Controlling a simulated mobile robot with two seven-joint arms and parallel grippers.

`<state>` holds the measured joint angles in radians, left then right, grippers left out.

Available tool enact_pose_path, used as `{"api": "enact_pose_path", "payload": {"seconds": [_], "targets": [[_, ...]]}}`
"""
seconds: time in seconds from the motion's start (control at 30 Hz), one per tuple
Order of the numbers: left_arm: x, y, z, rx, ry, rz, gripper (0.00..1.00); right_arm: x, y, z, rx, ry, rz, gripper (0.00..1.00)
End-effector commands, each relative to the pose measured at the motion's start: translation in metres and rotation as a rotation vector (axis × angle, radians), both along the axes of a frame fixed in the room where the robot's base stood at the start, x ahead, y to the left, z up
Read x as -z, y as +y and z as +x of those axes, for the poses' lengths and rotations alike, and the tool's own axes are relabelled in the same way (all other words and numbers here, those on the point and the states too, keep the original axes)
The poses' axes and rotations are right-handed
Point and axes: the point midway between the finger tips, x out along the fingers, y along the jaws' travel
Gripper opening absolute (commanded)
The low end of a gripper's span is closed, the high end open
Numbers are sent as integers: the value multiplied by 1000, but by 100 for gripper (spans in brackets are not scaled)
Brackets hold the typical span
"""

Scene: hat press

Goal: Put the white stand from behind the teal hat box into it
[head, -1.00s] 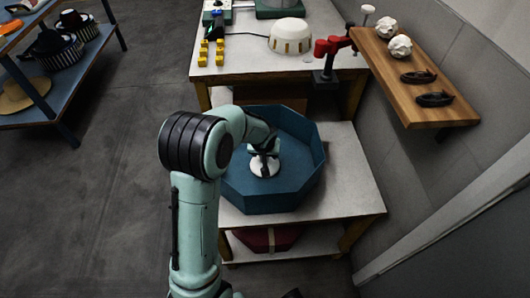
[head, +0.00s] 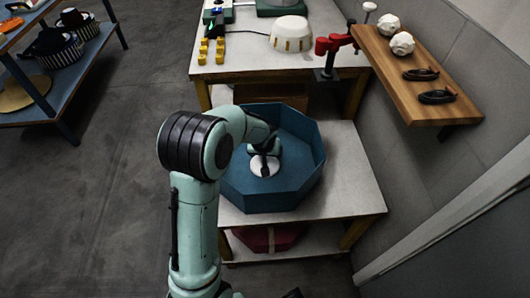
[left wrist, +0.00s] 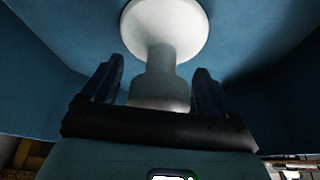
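The teal hat box (head: 305,178) is an open, eight-sided box on the lower table. The white stand (head: 258,168) is inside it, its round base on or very near the floor. In the left wrist view the stand's white disc (left wrist: 165,28) lies at the far end, with its stem and a thicker grey top toward me. My left gripper (head: 264,155) reaches down into the box over the stand. In the left wrist view the fingers (left wrist: 157,68) stand apart on both sides of the thick part, with narrow gaps showing. My right gripper is not visible.
The pale table (head: 352,190) has bare room right of the box. Behind is a higher bench (head: 250,68) with a white dome (head: 291,34) and a red clamp-like tool (head: 333,44). A wooden wall shelf (head: 392,72) juts out at right. A red box (head: 265,238) sits below.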

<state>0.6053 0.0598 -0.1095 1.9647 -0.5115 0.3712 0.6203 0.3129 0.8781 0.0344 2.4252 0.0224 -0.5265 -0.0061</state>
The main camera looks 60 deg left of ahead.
Motion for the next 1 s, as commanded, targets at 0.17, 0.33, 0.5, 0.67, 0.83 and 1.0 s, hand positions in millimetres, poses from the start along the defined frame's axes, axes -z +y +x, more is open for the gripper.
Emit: {"api": "enact_pose_path", "payload": {"seconds": [0.17,0.33,0.5,0.67,0.83,1.0], "targets": [[0,0,0,0,1,-1,87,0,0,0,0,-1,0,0],[0,0,0,0,1,-1,87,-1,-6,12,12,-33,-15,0],[-36,-11,-6,1,-5,3,87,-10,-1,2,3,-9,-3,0],[-72,-24,-15,2,-6,2,87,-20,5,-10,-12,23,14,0],[-103,-35,-22,1,-5,2,87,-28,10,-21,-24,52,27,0],[-119,-41,-27,0,-1,0,87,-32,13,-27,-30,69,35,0]]}}
